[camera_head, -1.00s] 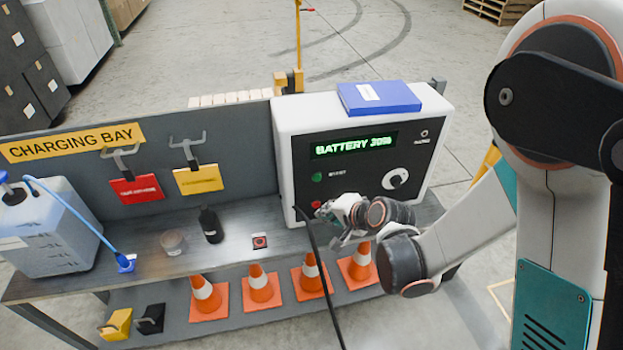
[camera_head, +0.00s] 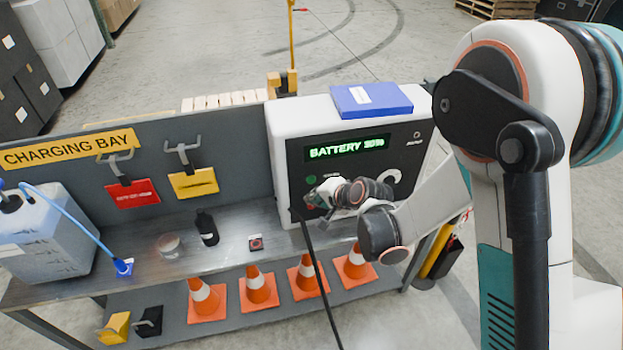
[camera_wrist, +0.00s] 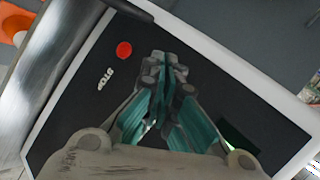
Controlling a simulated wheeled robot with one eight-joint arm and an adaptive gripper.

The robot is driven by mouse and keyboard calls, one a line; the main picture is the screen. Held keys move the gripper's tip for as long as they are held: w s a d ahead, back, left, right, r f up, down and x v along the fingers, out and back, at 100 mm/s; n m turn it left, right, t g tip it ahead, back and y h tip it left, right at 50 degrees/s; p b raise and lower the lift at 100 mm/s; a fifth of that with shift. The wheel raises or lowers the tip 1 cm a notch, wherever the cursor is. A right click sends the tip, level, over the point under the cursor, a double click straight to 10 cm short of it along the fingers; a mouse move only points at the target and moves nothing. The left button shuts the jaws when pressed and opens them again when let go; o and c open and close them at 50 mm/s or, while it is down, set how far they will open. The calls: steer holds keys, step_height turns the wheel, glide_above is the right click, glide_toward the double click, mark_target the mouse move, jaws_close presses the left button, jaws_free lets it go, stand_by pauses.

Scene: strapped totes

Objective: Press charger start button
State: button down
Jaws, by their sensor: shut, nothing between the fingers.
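The charger (camera_head: 290,125) is a white box with a black front panel. Its lit display (camera_head: 347,147) reads a green battery percentage. A green button (camera_head: 310,179) with a small label is on the panel's left side, below the display. A red button (camera_wrist: 124,49) labelled STOP shows in the wrist view, left of my fingertips. My gripper (camera_head: 311,197) is shut and empty, in front of the panel just below the green button; it also shows in the wrist view (camera_wrist: 164,60). The green button does not show in the wrist view. Contact with the panel cannot be told.
A black cable (camera_head: 318,265) hangs in front of the charger's lower left. A blue box (camera_head: 371,100) lies on top. A dial (camera_head: 392,176) is partly behind my wrist. The bench (camera_head: 185,262) holds a black bottle (camera_head: 207,229) and a small red-topped item (camera_head: 256,243).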

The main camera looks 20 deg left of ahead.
mark_target(303, 188)
steer(key=shift+w+a, duration=0.3)
steer(key=shift+w, duration=0.2)
steer(key=shift+w+a, duration=0.25)
steer(key=shift+w, duration=0.2)
steer(key=shift+w+a, duration=0.1)
stand_by(0.8)
steer(key=shift+w+a, duration=0.15)
steer(key=shift+w, duration=0.1)
steer(key=shift+w+a+b, duration=0.15)
steer(key=shift+w+b, duration=0.2)
stand_by(0.7)
steer(key=shift+s, duration=0.1)
steer(key=shift+s+d+b, duration=0.3)
steer(key=shift+s+d, duration=0.1)
steer(key=shift+s, duration=0.2)
stand_by(0.3)
steer(key=s+d, duration=0.1)
steer(key=s+b, duration=0.1)
steer(key=s, duration=0.1)
steer(key=s+d, duration=0.1)
steer(key=shift+s+d, duration=0.15)
steer(key=shift+d, duration=0.15)
